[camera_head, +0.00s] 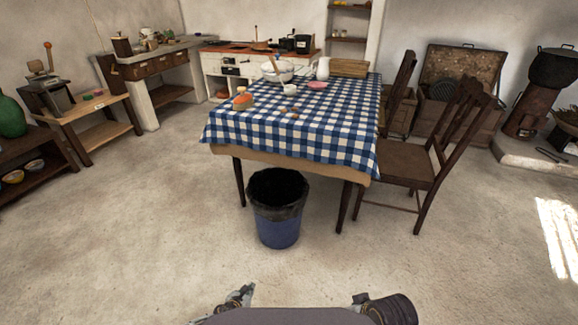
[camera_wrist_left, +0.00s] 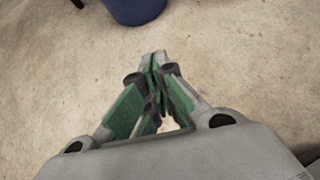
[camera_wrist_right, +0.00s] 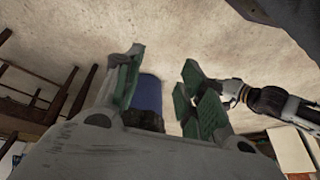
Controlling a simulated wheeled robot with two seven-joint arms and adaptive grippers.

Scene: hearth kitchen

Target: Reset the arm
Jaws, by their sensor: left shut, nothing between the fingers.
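My left gripper (camera_head: 246,290) shows at the bottom edge of the head view, low in front of me. In the left wrist view its green-padded fingers (camera_wrist_left: 154,60) are closed together with nothing between them. My right gripper (camera_wrist_right: 162,62) is open in the right wrist view, its two green-padded fingers well apart and empty. In the head view only a part of the right arm shows at the bottom, and its fingers cannot be made out clearly. Both grippers are apart from the furniture, over the bare floor.
A blue bin (camera_head: 278,229) with a black liner stands on the floor ahead. Behind it is a table with a blue checked cloth (camera_head: 330,128). A wooden chair (camera_head: 405,163) stands at the table's right. The floor (camera_head: 130,240) left of the bin is clear.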

